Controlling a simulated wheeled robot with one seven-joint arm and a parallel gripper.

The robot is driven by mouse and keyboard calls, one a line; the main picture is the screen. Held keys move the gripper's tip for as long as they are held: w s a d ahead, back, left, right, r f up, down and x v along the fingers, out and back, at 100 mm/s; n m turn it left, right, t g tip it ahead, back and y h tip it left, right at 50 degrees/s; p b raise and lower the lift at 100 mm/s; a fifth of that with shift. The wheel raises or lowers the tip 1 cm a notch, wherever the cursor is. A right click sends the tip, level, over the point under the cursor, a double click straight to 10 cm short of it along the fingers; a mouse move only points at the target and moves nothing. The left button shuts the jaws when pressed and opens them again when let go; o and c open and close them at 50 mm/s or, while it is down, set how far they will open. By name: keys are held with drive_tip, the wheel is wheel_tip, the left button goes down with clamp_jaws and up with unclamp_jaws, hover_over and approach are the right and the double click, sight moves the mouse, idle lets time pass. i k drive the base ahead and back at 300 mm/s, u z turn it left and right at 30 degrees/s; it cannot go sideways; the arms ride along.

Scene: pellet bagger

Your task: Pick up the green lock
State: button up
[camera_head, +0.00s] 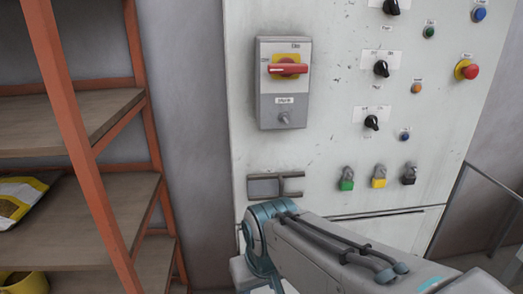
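The green lock (347,180) hangs on the front of the pale control cabinet, at the left end of a row of padlocks. It has a green body and a grey shackle. The yellow lock (379,177) hangs just right of it, and a black lock (409,174) is at the right end. My arm reaches in from the lower right, below the locks. Its end goes out at the bottom of the picture, and my gripper is not in view. All the locks are apart from my arm.
The cabinet (335,100) carries a switch box with a red handle (288,69), black knobs and buttons. A small grey bracket (275,186) sits left of the locks. An orange-framed shelf (75,110) stands at left. A grey railing (490,175) is at right.

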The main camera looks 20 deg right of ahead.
sight(348, 185)
drive_tip(key=u, duration=0.05)
drive_tip(key=k, duration=0.5)
drive_tip(key=z, duration=0.85)
drive_tip(key=i, duration=0.45)
drive_tip(key=z, duration=0.8)
drive_tip(key=k, duration=0.65)
drive_tip(key=z, duration=0.75)
drive_tip(key=i, duration=0.6)
drive_tip(key=u, duration=0.55)
drive_tip(key=i, duration=0.6)
drive_tip(key=u, duration=0.75)
